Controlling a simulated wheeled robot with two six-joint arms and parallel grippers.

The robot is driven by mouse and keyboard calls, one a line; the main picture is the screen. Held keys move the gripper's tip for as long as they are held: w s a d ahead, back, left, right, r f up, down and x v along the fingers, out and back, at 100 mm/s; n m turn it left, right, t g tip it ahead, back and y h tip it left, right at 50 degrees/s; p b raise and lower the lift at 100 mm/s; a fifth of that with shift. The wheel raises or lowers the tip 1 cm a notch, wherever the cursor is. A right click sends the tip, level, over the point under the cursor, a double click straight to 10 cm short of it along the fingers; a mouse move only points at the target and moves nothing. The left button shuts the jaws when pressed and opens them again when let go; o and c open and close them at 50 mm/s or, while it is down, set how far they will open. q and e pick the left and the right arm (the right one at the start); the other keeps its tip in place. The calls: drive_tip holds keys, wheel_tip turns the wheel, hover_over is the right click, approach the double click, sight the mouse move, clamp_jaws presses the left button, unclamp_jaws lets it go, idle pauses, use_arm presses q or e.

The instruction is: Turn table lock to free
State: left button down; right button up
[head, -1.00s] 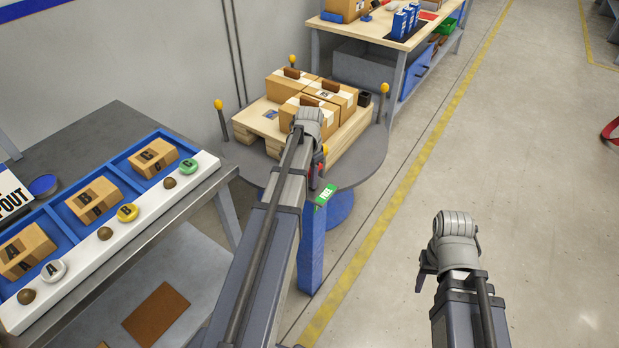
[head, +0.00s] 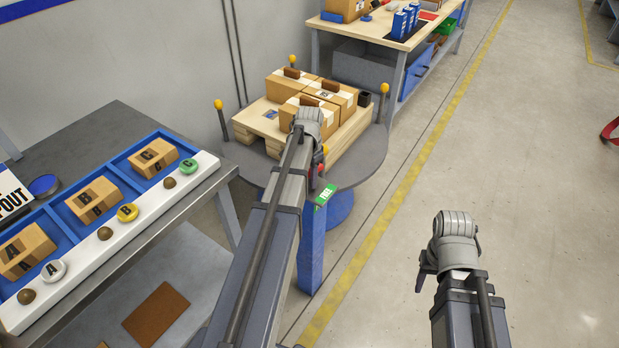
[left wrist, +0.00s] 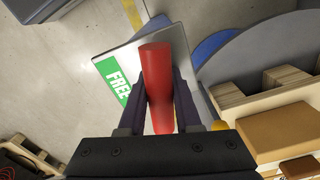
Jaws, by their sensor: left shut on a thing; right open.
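The round grey turntable (head: 362,168) carries a wooden pallet with boxes. At its near edge is the lock, with a red handle (left wrist: 158,85) over a metal plate (left wrist: 128,50) that has a green FREE label (left wrist: 113,80). The label also shows in the head view (head: 325,195), on top of a blue post (head: 311,245). My left gripper (left wrist: 158,95) is shut on the red handle, one dark finger on each side. In the head view my left arm hides most of the handle. My right gripper (head: 428,262) is open and empty over the floor at the right.
Cardboard boxes (head: 335,97) sit on the pallet (head: 262,127). Yellow-tipped posts (head: 218,104) stand around the turntable. A grey bench (head: 80,130) with a blue tray of lettered boxes is at the left.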

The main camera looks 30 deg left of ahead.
idle(0.4)
use_arm(q)
drive_tip(key=c, duration=0.6)
unclamp_jaws()
drive_tip(key=shift+r, duration=0.15)
wheel_tip(320, 180, up, 8)
drive_tip(key=p, duration=0.8)
drive_tip(key=shift+f, duration=0.2)
